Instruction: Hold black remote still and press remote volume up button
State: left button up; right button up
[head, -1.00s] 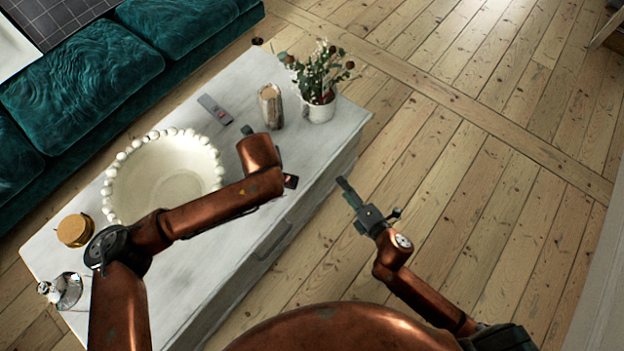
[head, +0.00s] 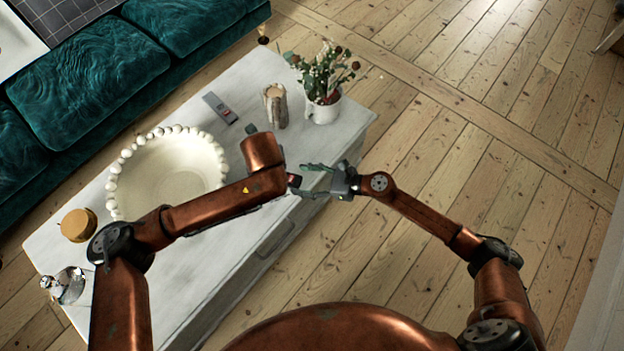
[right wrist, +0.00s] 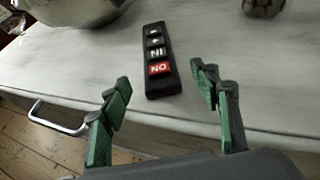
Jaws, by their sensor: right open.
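The black remote (right wrist: 157,75) lies on the white table in the right wrist view. Its near end has a red button, with several pale-marked buttons in a row behind it. In the head view only a dark end of it (head: 293,181) shows beside my left arm, close to the table's front edge. My right gripper (head: 306,180) is open at that edge. In the right wrist view its green-padded fingers (right wrist: 160,77) stand apart on either side of the remote's near end, not touching it. My left gripper (head: 250,129) is mostly hidden behind its own wrist; only a tip shows.
The white table (head: 225,255) also holds a beaded bowl (head: 150,180), a grey remote (head: 219,107), a wooden vase (head: 275,106), a potted plant (head: 322,107), a yellow-lidded jar (head: 77,225) and a glass item (head: 66,286). A drawer handle (right wrist: 55,116) sticks out in front. A teal sofa (head: 95,80) stands behind.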

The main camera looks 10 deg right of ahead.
aim_at(294, 179)
jog(key=shift+x, duration=1.95)
jog(key=shift+c, duration=0.4)
jog(key=c, duration=1.3)
pick_arm(q)
grip_shut()
